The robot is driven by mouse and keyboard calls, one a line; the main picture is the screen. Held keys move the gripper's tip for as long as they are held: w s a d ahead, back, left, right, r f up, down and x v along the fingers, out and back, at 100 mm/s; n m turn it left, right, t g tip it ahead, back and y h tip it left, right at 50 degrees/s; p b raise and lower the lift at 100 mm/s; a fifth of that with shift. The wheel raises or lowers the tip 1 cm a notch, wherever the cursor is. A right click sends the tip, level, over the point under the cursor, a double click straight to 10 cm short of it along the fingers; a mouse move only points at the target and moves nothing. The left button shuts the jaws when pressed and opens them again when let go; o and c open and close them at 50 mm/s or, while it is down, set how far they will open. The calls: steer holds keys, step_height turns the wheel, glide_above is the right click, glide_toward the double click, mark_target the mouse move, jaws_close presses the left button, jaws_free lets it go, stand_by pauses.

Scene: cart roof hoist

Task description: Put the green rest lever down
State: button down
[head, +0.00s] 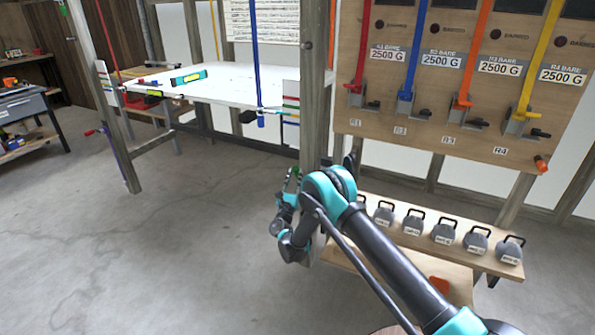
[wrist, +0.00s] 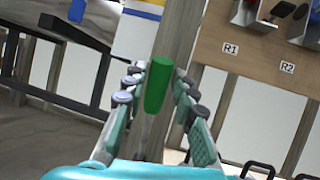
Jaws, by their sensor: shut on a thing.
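The green rest lever (wrist: 158,88) stands roughly upright between the two fingers of my gripper (wrist: 160,84) in the wrist view, in front of a wooden post. My gripper is shut on it, with the textured finger pads on either side. In the head view a bit of green (head: 293,181) shows at my gripper (head: 290,188), beside the foot of the post (head: 314,110). My own arm hides most of the gripper and the lever's lower end there.
A white platform (head: 225,85) carrying a green level hangs at left. A wooden board (head: 450,130) with coloured straps labelled R1 to R4 stands at right. Below it, a shelf (head: 400,238) bears several weights with handles. A workbench (head: 25,105) is far left.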

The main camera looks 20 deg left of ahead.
steer(key=shift+s+f+t+y, duration=0.3)
steer(key=shift+s+f+t, duration=0.2)
steer(key=shift+s, duration=0.2)
steer(key=c, duration=1.2)
jaws_free()
steer(key=shift+r, duration=0.1)
step_height(320, 180, up, 10)
